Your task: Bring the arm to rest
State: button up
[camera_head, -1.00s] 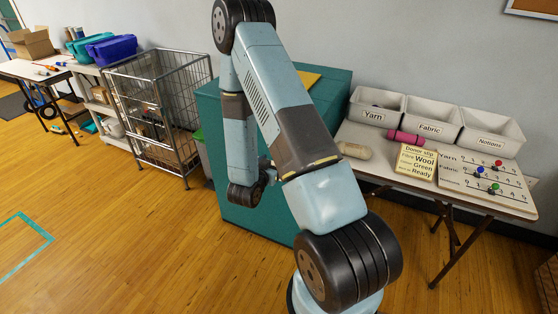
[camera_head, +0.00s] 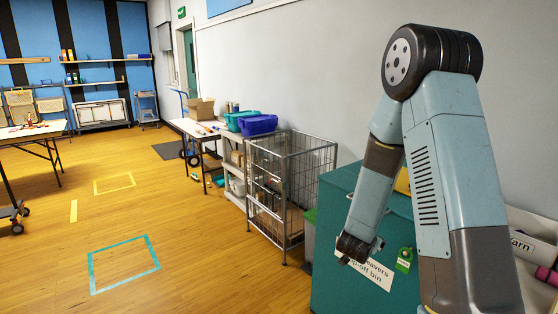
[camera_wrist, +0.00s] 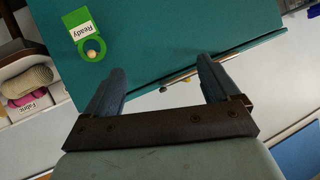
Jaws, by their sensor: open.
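My arm fills the right of the head view, bent at a high elbow, with its forearm hanging down in front of a teal bin (camera_head: 328,228). My gripper (camera_wrist: 160,70) shows in the wrist view with its two fingers spread and nothing between them. In the head view the gripper is small and mostly hidden at the end of the forearm. A green "Ready" tag (camera_head: 404,260) is on the bin's front, right of my wrist; it also shows in the wrist view (camera_wrist: 92,45).
A wire cage cart (camera_head: 283,190) stands left of the bin, beside a shelf and table with blue and teal tubs (camera_head: 258,125). A white yarn bin (camera_head: 535,245) is partly hidden behind my arm. The wooden floor is open at left, with a teal taped square (camera_head: 124,265).

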jog(key=s+a+r+n+g+y, duration=0.1)
jog(key=s+a+r+n+y, duration=0.25)
jog(key=r, duration=0.65)
jog(key=s+a+r+n+y, duration=0.2)
jog(key=s+a+r+y, duration=0.25)
jog(key=r, duration=0.45)
jog(key=s+d+r+n+g, duration=0.1)
jog(key=s+r, duration=0.3)
jog(key=s, duration=0.8)
jog(key=s+d+r+n+g+h, duration=0.1)
jog(key=s+r+n+g, duration=0.2)
jog(key=s, duration=0.8)
jog(key=shift+v, duration=1.25)
jog(key=shift+w+r, duration=0.1)
jog(key=shift+w, duration=0.1)
